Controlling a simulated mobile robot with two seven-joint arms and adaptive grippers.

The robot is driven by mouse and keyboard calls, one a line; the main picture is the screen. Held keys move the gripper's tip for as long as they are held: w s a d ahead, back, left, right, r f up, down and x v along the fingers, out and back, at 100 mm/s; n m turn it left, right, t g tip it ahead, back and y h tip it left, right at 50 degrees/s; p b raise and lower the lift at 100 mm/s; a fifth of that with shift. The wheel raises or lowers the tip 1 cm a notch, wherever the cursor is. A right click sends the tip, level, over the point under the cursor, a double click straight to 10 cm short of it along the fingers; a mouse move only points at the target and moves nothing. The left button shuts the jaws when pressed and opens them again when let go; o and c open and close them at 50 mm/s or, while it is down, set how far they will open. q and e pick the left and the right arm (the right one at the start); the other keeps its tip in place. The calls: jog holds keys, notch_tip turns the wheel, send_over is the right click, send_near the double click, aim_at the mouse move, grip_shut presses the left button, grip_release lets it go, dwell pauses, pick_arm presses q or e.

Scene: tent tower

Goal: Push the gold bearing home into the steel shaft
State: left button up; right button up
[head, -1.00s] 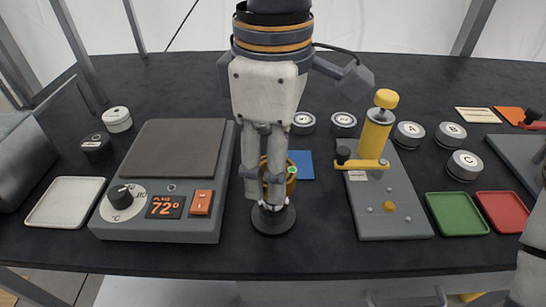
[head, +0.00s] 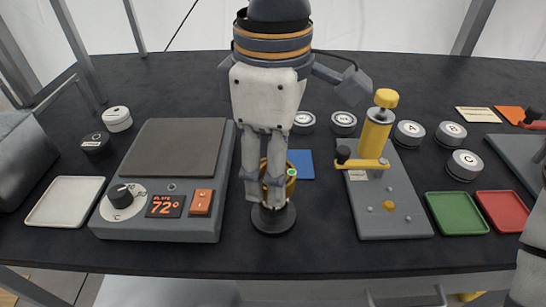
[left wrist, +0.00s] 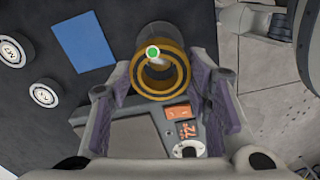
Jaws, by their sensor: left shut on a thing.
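The gold bearing (head: 290,181) is a ring with a green dot on its rim. It is partly hidden behind my left gripper (head: 267,196) in the head view. In the left wrist view, the gold bearing (left wrist: 143,86) sits between the two fingers of my left gripper (left wrist: 166,100), which is shut on it. A black round base (head: 274,219) stands directly under the gripper on the table. The steel shaft is mostly hidden; a grey round surface shows inside the ring, and I cannot tell how far the two overlap.
A hot plate (head: 175,150) reading 72° stands to the left, beside a white tray (head: 65,201). A grey press fixture (head: 405,208) with a yellow post stands right. Green (head: 456,213) and red (head: 502,212) trays, lettered pucks and a blue mat (head: 302,164) lie around.

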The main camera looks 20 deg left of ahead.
pick_arm(q)
jog(key=shift+f, duration=1.45)
jog(key=o, duration=1.3)
jog(key=shift+r, duration=0.1)
notch_tip(320, 180, up, 12)
